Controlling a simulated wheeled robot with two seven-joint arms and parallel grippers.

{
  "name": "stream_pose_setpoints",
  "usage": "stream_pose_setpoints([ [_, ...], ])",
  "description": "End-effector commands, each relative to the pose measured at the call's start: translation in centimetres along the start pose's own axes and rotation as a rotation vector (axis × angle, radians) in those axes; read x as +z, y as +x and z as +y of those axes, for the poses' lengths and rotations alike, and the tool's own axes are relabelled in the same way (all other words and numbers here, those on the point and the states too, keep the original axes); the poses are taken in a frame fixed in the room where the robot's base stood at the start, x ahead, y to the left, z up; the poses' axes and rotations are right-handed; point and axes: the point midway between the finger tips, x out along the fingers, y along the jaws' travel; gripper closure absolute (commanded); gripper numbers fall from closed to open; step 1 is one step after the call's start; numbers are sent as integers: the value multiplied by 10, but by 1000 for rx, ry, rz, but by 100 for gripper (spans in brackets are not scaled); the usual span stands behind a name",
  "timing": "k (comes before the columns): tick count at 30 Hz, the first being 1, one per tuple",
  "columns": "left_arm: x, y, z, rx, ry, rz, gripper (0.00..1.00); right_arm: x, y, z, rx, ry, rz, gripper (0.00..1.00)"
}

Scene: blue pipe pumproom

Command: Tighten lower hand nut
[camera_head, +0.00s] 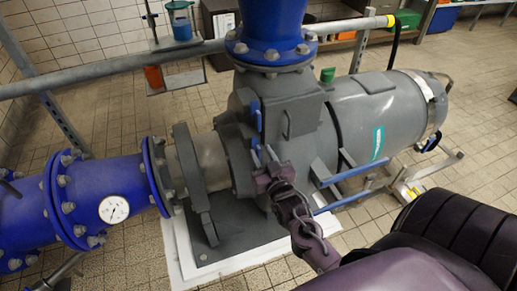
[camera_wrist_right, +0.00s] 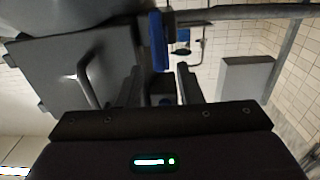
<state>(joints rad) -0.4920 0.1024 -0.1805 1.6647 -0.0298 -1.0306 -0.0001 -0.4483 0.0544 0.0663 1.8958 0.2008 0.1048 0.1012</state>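The grey pump housing (camera_head: 290,110) carries blue hand nuts on its front. The upper blue hand nut (camera_head: 255,113) stands clear of my gripper. The lower blue hand nut (camera_head: 255,154) is right at the tips of my right gripper (camera_head: 268,170), which partly hides it. In the right wrist view, my right gripper (camera_wrist_right: 160,82) has its two dark fingers apart. A blue bar (camera_wrist_right: 158,42) shows just beyond the fingertips, and a dark bluish part shows dimly between the fingers. Contact cannot be told. My left gripper is not in view.
A blue pipe (camera_head: 110,190) with a round gauge (camera_head: 114,209) runs in from the left. A grey rail (camera_head: 120,66) crosses behind the pump. A grey loop handle (camera_wrist_right: 88,80) is left of my fingers. Tiled floor (camera_head: 100,115) lies open behind the pipe.

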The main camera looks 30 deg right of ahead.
Motion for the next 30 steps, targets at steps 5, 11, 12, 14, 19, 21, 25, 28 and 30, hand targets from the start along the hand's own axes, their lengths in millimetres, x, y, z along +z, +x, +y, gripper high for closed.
stream_pose_setpoints([
  [5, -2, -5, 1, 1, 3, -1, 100, 0, 25, 0, -1, -1, 1, 67],
  [11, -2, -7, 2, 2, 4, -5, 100, 1, 34, 0, -1, 0, -2, 67],
  [12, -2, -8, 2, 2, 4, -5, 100, 1, 34, 0, -1, 0, -2, 67],
  [14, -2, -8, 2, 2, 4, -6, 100, 1, 34, 0, -1, -1, -3, 67],
  [19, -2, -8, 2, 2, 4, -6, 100, 1, 34, 0, -1, -1, -3, 76],
  [21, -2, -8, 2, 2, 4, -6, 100, 1, 33, 0, -1, -1, -3, 86],
  [25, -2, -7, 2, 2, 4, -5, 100, 1, 33, 0, -1, -1, -3, 100],
  [28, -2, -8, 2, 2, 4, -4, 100, 1, 33, 0, -1, 1, -3, 100],
  [30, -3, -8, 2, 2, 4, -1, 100, 1, 33, 0, -1, 6, -3, 100],
])
